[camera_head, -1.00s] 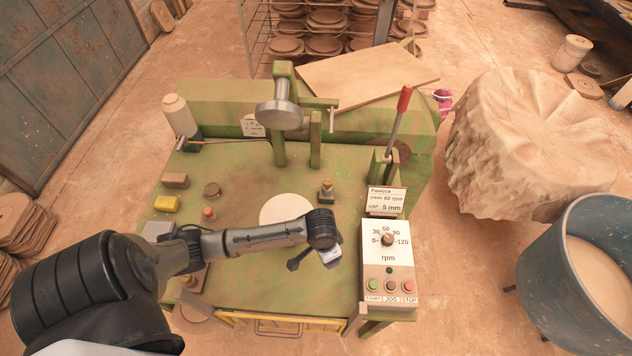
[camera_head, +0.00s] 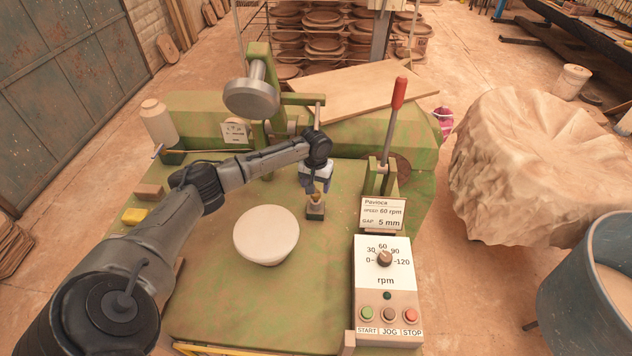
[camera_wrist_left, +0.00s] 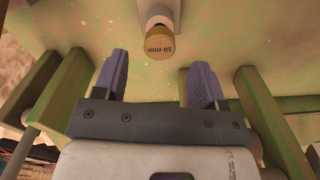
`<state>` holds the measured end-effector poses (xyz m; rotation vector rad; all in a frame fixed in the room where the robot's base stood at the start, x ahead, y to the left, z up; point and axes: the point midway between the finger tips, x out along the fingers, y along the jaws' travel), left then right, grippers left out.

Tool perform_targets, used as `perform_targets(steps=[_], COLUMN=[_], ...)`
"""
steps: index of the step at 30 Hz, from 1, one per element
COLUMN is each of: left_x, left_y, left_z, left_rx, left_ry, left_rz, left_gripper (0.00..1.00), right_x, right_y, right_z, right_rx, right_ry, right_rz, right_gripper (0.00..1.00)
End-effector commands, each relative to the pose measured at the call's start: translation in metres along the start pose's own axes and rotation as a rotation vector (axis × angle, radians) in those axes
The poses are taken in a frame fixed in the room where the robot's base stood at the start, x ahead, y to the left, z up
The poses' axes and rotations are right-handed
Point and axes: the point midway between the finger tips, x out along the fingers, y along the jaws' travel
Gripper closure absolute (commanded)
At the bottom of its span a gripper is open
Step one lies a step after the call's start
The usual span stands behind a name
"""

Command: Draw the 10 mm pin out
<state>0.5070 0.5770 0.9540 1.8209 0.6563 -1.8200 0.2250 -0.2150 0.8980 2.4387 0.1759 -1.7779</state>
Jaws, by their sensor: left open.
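The 10 mm pin, a brass knob with "10 mm" printed on it, shows in the left wrist view (camera_wrist_left: 159,43), beyond my fingertips and between their lines. In the head view, a small brass-topped piece (camera_head: 316,199), apparently this pin, stands upright in a dark block (camera_head: 315,212) on the green table. My left gripper (camera_head: 318,186) is just above and behind it, partly overlapping it in the picture. In the left wrist view my left gripper (camera_wrist_left: 160,80) is open, with nothing between its fingers. My right gripper is not in view.
A pale round disc (camera_head: 266,234) lies on the green table (camera_head: 225,290). A red-handled lever (camera_head: 394,115) and the rpm control box (camera_head: 384,270) stand to the right. A metal roller head (camera_head: 251,98) rises behind my arm. Green posts (camera_wrist_left: 62,85) flank the gripper.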

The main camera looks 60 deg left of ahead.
Motion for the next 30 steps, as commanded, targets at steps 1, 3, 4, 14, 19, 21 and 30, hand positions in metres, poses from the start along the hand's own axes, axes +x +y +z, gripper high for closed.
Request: perform_targets(steps=[1, 3, 4, 14, 19, 21, 30], left_x=[0.009, 0.018, 0.021, 0.044, 0.046, 0.046, 0.046], left_y=[0.0, 0.0, 0.0, 0.0, 0.0, 0.0, 0.001], left_z=[0.001, 0.001, 0.001, 0.001, 0.001, 0.001, 0.001], left_rx=[0.0, 0.001, 0.002, 0.003, 0.003, 0.004, 0.004], left_ry=[-0.002, -0.002, -0.002, -0.001, -0.001, -0.001, -0.001], left_rz=[-0.001, -0.001, -0.001, -0.002, -0.001, -0.001, -0.001], left_gripper=[0.35, 0.35, 0.35, 0.35, 0.35, 0.35, 0.55], right_x=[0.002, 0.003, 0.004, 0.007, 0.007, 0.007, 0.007], right_y=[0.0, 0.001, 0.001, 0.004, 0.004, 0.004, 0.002], right_z=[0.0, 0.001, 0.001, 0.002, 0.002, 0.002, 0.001], right_rx=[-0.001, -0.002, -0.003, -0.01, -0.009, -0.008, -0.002], right_ry=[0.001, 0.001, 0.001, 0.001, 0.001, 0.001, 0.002], right_rz=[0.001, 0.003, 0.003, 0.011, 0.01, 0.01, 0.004], right_gripper=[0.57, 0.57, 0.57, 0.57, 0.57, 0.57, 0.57])
